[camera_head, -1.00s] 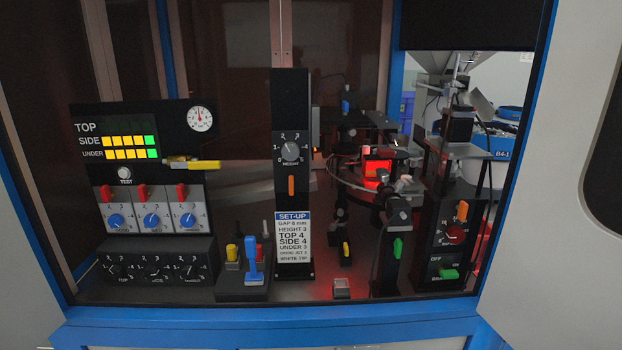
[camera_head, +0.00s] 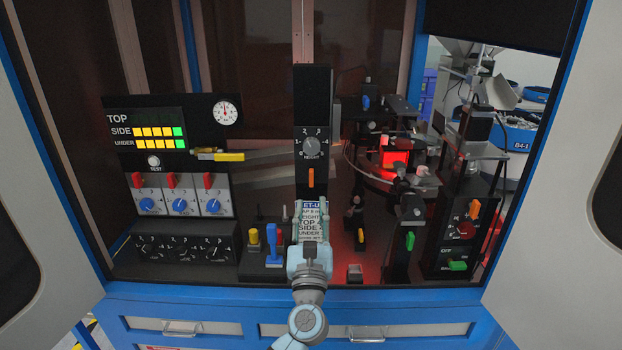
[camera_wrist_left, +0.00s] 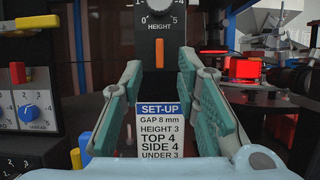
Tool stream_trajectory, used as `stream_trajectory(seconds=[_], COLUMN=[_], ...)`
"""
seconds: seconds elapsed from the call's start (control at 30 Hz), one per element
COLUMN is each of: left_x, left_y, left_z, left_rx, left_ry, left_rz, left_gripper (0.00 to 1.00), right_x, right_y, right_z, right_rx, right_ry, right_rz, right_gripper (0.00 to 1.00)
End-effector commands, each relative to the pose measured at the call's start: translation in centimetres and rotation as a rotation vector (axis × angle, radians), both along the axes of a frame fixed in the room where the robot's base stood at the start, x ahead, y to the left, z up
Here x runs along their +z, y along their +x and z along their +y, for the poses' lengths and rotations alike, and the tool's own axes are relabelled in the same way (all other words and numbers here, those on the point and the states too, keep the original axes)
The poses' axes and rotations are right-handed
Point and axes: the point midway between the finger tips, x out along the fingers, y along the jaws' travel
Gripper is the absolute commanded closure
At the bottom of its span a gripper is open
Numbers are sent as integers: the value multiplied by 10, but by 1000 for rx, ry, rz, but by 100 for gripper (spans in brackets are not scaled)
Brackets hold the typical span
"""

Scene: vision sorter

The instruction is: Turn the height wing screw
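The height wing screw appears to be the orange upright tab (camera_head: 311,178) on the black column (camera_head: 313,95), just under the grey HEIGHT dial (camera_head: 312,147). The tab also shows in the left wrist view (camera_wrist_left: 159,53), between and beyond the fingertips, with the dial (camera_wrist_left: 159,5) cut by the top edge. My left gripper (camera_head: 311,207) is in front of the column, below the tab, over the white SET-UP card (camera_head: 311,226). In the left wrist view its teal fingers (camera_wrist_left: 160,66) are spread, with nothing between them. My right gripper is not in view.
A blue lever (camera_head: 274,244) and yellow knob (camera_head: 254,239) stand left of the column. The panel with blue dials (camera_head: 180,205) is further left. A red-lit block (camera_head: 394,159) and a green-tabbed post (camera_head: 410,240) stand to the right. Cabinet doors flank the opening.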

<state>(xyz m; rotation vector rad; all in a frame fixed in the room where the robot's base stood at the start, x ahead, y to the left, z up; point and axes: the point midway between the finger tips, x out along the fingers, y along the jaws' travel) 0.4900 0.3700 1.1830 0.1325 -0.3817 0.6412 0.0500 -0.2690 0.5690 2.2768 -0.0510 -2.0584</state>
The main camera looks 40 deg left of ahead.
Motion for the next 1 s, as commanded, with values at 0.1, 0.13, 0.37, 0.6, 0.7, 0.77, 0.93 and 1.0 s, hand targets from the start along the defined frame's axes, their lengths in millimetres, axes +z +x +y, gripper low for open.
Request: stream_trajectory(seconds=[0.1,0.13,0.37,0.6,0.7,0.77,0.93,1.0], left_x=[18,20,31,32,32,32,32,32], left_y=[26,32,58,62,62,61,61,61], left_z=[20,24,44,47,47,47,47,47], left_rx=[2,1,0,-2,-1,-1,-1,-1], left_ry=[2,1,-3,-5,-5,-5,-5,-5], left_rz=[-1,0,0,0,0,0,0,0], left_gripper=[71,71,71,71,74,84,100,100], right_x=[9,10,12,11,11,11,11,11], right_y=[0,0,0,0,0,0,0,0], right_z=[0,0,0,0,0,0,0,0], right_rx=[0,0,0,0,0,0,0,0], right_ry=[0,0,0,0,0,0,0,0], right_rz=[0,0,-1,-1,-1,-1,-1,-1], right_gripper=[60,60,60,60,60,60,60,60])
